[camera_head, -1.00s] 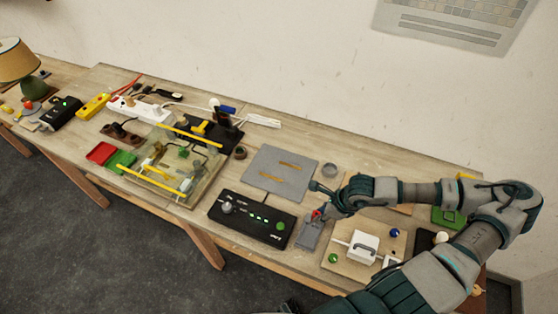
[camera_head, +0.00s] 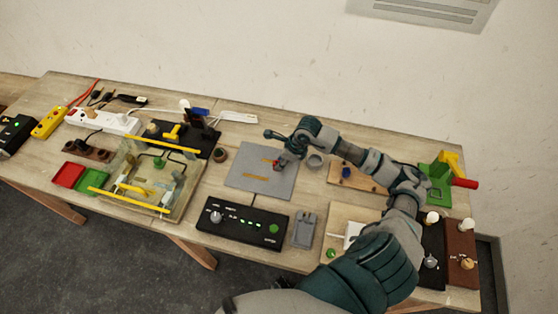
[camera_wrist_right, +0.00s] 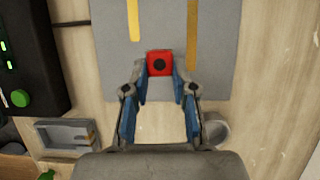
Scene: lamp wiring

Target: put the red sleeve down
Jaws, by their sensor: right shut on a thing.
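The red sleeve (camera_wrist_right: 160,63) is a small red block with a dark round hole, seen end-on in the right wrist view. My right gripper (camera_wrist_right: 160,72) is shut on it, with a fingertip on each side. In the head view the right gripper (camera_head: 279,161) is over the grey mat (camera_head: 247,184), and only a small red patch of the sleeve shows. In the wrist view the sleeve appears over the mat's near edge, between two yellow-brown strips. Whether it touches the mat I cannot tell. My left gripper is not in view.
A black control box (camera_head: 243,226) with a green button and a grey holder (camera_head: 304,229) are in front of the mat. A grey ring (camera_head: 315,160) lies right of the mat. A clear tray with yellow bars (camera_head: 157,209) stands to the left.

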